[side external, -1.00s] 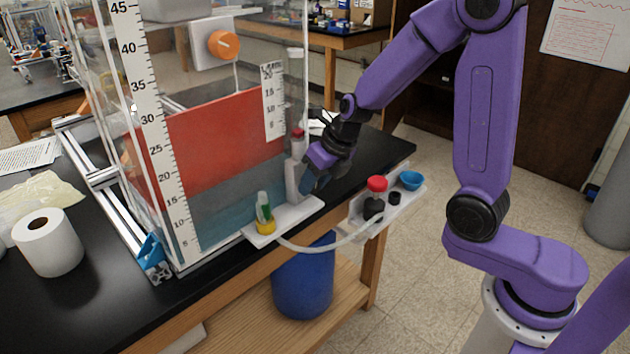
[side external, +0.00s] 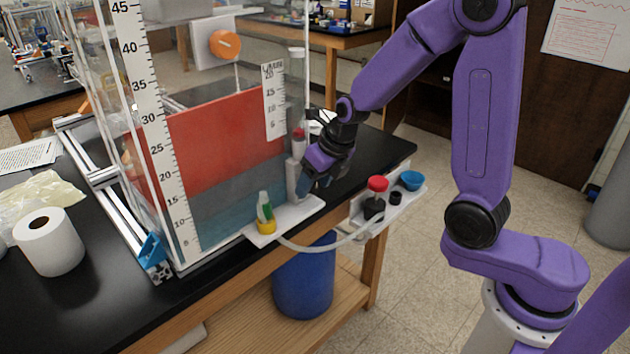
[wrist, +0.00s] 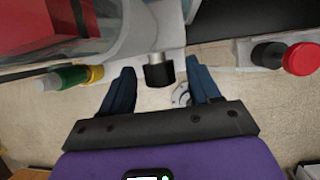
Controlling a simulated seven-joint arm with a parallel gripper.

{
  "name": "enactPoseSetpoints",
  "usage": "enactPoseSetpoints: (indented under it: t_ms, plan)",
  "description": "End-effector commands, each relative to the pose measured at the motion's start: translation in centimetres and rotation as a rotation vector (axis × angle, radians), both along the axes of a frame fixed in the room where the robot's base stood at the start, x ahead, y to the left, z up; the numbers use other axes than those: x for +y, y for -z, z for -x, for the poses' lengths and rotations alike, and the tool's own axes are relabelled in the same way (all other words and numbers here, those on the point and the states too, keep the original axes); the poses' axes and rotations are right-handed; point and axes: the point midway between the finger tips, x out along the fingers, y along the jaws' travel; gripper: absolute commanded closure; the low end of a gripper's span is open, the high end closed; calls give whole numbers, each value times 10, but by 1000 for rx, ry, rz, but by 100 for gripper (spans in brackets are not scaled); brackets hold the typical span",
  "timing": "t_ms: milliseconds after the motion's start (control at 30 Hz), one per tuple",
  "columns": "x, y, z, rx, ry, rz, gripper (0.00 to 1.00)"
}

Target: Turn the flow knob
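A short black knob (wrist: 159,72) on a silver stem shows in the wrist view, ahead of my gripper and roughly between its fingertips. My gripper (wrist: 160,82) has two blue fingers spread wide, with a gap visible on both sides of the knob. Nothing is held. In the side view my gripper (side external: 306,184) is low beside the clear upright column at the tank's right corner. The black knob is hidden there. An orange knob (side external: 225,44) sits higher on a white block, well away from my gripper. I cannot tell from labels which knob is the flow knob.
The clear tank (side external: 215,150) holds red and bluish layers. A green-and-yellow fitting (side external: 265,215) stands on the white ledge (side external: 285,222), with a hose leading right. A red-topped knob (side external: 377,184) and a blue cup (side external: 411,180) sit on a side shelf. A blue bin (side external: 303,280) stands below.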

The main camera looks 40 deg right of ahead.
Motion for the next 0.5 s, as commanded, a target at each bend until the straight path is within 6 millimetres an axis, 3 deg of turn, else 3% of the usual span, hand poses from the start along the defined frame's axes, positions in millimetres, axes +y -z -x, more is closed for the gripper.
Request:
enactPoseSetpoints:
  t_ms: [300, 500]
  plan:
    - [0, -2, 0, -1, 0, 0, 39]
    - [-1, -18, 6, -6, 1, -1, 39]
